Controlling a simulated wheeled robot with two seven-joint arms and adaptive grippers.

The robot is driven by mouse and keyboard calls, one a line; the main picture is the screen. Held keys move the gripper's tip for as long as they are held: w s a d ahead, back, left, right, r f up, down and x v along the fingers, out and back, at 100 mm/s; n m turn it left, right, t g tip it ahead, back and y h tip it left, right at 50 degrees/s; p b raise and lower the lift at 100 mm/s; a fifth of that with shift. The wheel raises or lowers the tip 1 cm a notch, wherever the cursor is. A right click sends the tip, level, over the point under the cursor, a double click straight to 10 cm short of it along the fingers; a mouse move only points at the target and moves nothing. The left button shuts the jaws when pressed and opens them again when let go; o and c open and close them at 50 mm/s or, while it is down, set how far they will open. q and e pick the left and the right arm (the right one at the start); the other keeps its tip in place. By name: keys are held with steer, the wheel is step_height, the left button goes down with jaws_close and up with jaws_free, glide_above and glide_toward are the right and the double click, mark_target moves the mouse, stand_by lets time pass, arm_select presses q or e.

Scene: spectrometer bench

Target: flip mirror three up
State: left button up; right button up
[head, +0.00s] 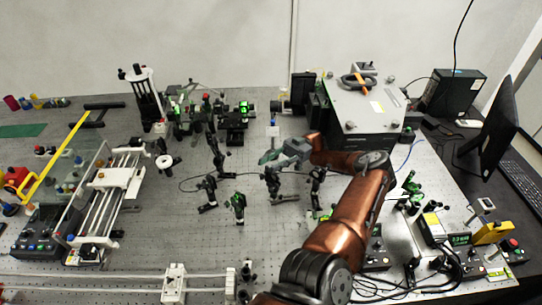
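Several small dark optic mounts stand on the perforated bench (160,215) in the middle of the head view. They include a mount at the back left (217,152), a mount at the front left (207,193), a green-topped mount (238,205), and a mount (272,183) just below my gripper. I cannot tell which one is mirror three, or whether any mirror is flipped up. My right gripper (266,158) reaches left above the mounts, its fingertips small and near the mount below. I cannot tell whether it touches anything. My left gripper is not in view.
A large grey instrument box (360,112) stands behind my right arm. Another dark mount (317,180) stands near my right forearm. A thin cable (192,190) lies among the mounts. A white rail stage (110,195) stands at left, a monitor (490,125) at right.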

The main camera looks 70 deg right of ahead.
step_height(320, 180, up, 9)
steer(key=shift+r, duration=0.2)
stand_by(0.6)
